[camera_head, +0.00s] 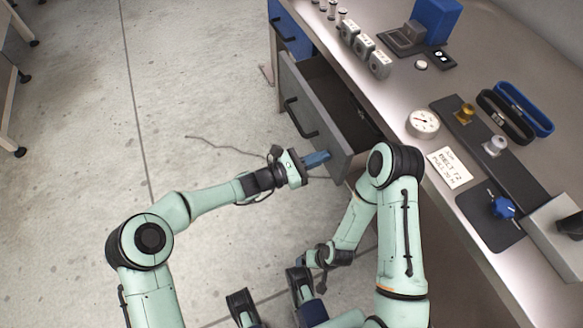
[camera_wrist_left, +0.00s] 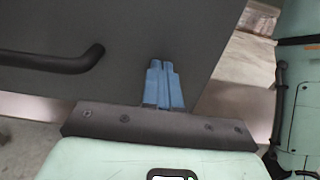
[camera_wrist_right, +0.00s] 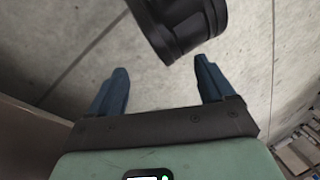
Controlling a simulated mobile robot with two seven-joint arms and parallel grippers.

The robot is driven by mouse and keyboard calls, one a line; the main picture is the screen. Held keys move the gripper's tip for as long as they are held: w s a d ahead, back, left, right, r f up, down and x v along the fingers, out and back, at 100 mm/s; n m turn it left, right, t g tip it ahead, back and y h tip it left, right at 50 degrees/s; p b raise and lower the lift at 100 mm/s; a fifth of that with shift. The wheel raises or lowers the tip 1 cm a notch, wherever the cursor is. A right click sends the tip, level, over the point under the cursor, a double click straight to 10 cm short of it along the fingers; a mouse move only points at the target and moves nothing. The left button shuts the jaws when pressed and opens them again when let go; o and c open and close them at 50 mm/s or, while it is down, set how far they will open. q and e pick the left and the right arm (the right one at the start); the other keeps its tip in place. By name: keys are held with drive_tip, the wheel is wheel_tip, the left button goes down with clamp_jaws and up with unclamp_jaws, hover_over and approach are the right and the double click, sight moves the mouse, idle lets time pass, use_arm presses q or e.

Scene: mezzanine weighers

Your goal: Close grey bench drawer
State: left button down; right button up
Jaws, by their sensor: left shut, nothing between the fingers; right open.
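The grey bench drawer (camera_head: 312,117) is pulled out from the bench, and its dark inside shows behind the front panel. Its black bar handle (camera_head: 298,118) is on the front. My left gripper (camera_head: 326,157) is shut and empty, with its blue fingertips at the lower right part of the drawer front. In the left wrist view the shut fingers (camera_wrist_left: 164,84) lie against or just before the grey panel (camera_wrist_left: 130,25), right of the handle (camera_wrist_left: 52,62); I cannot tell whether they touch. My right gripper (camera_wrist_right: 158,88) is open and empty, low over the floor.
A blue drawer (camera_head: 290,28) sits beyond the grey one. The bench top (camera_head: 400,90) carries weights, a dial gauge (camera_head: 422,122), a label card (camera_head: 449,168) and blue and black straps (camera_head: 522,108).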

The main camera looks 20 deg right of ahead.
use_arm(q)
drive_tip(key=b, duration=0.3)
approach(358, 143)
drive_tip(key=s+d+r, duration=0.1)
drive_tip(key=d+r, duration=0.2)
drive_tip(key=s+d+r, duration=0.1)
drive_tip(key=r, duration=0.1)
drive_tip(key=shift+s+d, duration=0.3)
drive_tip(key=shift+d, duration=0.1)
drive_tip(key=shift+d+r+b, duration=0.1)
drive_tip(key=shift+d+b, duration=0.2)
drive_tip(key=shift+d, duration=0.9)
drive_tip(key=shift+d+r, duration=0.1)
drive_tip(key=shift+r, duration=0.15)
use_arm(e)
wheel_tip(358, 143, down, 6)
drive_tip(key=w+d, duration=0.2)
drive_tip(key=shift+d+r+m+t+h, duration=0.25)
drive_tip(key=shift+d+m+t+h, duration=0.05)
drive_tip(key=shift+h, duration=0.1)
use_arm(q)
drive_tip(key=shift+r, duration=0.15)
use_arm(e)
drive_tip(key=shift+w+r, duration=0.1)
